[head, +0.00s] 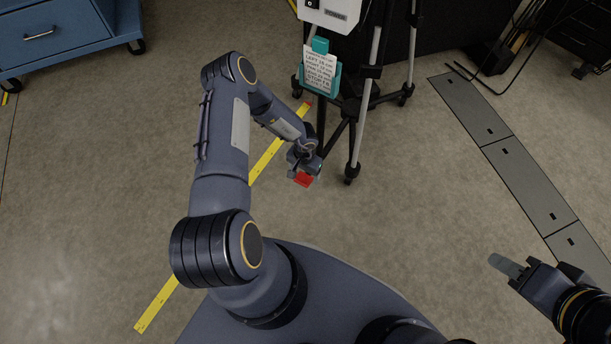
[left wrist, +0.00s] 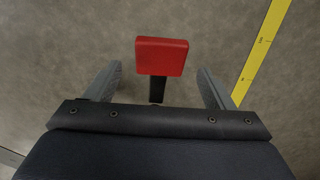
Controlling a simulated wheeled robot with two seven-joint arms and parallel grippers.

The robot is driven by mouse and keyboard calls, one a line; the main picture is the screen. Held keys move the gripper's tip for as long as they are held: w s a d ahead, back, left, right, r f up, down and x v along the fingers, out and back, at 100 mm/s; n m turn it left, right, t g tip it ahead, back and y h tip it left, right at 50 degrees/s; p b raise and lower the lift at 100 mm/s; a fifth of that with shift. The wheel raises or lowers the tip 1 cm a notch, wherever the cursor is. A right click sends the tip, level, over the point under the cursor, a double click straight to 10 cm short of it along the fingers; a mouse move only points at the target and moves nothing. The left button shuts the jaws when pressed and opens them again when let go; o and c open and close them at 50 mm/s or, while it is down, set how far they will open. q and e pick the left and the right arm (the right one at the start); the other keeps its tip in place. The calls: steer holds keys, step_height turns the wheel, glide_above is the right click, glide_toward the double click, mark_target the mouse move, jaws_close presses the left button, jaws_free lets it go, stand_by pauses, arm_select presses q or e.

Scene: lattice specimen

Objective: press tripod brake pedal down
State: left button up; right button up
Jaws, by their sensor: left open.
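The brake pedal is a red block (head: 304,179) low on the tripod (head: 347,125), which has dark legs with silver poles and black castors. My left gripper (head: 308,167) is right at the pedal and partly covers it in the head view. In the left wrist view the red pedal (left wrist: 162,56) on its black stem lies between and slightly beyond the two open grey fingers of my left gripper (left wrist: 160,88). A gap shows between the pedal and each finger. Whether anything touches it from above cannot be told. My right gripper (head: 507,266) is far off at lower right.
A white box (head: 335,13) sits on the tripod, with a teal clipboard (head: 321,70) below it. Yellow floor tape (head: 265,160) passes left of the pedal. A blue drawer cabinet (head: 60,35) stands at upper left. Grey floor plates (head: 510,160) run at right. The floor between is clear.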

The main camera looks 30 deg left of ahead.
mark_target(307, 176)
arm_select(q)
steer(key=shift+f+b, duration=0.4)
steer(key=shift+f, duration=1.05)
arm_select(e)
steer(key=shift+f, duration=0.65)
